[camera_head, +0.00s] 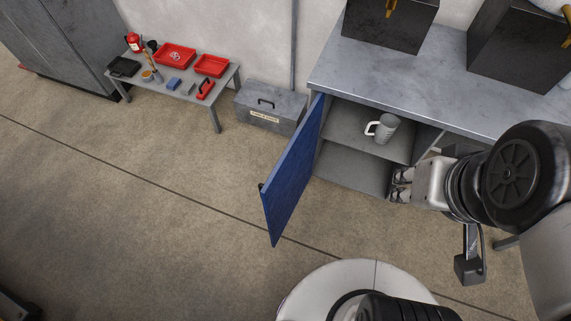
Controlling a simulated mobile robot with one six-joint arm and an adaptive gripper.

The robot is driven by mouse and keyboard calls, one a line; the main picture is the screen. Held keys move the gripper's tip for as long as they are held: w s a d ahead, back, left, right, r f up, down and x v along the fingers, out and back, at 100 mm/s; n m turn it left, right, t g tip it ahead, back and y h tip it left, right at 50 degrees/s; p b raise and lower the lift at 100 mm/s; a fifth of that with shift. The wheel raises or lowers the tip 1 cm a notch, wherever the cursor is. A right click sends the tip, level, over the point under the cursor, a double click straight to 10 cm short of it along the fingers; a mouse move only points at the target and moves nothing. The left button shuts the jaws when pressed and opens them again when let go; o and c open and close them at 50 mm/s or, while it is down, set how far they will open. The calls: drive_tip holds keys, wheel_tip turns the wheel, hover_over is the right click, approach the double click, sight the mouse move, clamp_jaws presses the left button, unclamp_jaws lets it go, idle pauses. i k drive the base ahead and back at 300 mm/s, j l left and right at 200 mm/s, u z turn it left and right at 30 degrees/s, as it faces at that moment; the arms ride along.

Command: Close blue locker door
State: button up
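The blue locker door (293,174) stands wide open, swung out from the left side of the cabinet toward me. A small dark handle (261,187) shows at its outer edge. The locker's inside shelf (350,128) is exposed, with a light grey mug (383,128) standing on it. My gripper (399,184) is in front of the right part of the locker opening, to the right of the door and apart from it. Its fingers point left. They are small and partly dark in this view, so how far apart they are is unclear.
The grey workbench top (400,80) is above the locker, with dark boxes (388,22) on it. A grey toolbox (270,107) stands on the floor left of the door. A low table (190,95) with red trays is farther left.

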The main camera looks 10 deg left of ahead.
sight(281, 194)
drive_tip(key=j+z, duration=0.25)
drive_tip(key=j, duration=0.5)
drive_tip(key=j+z, duration=0.25)
drive_tip(key=j, duration=0.5)
drive_tip(key=k+j+z, duration=0.1)
drive_tip(key=j+z, duration=0.2)
drive_tip(key=j, duration=0.4)
drive_tip(key=k+l, duration=0.35)
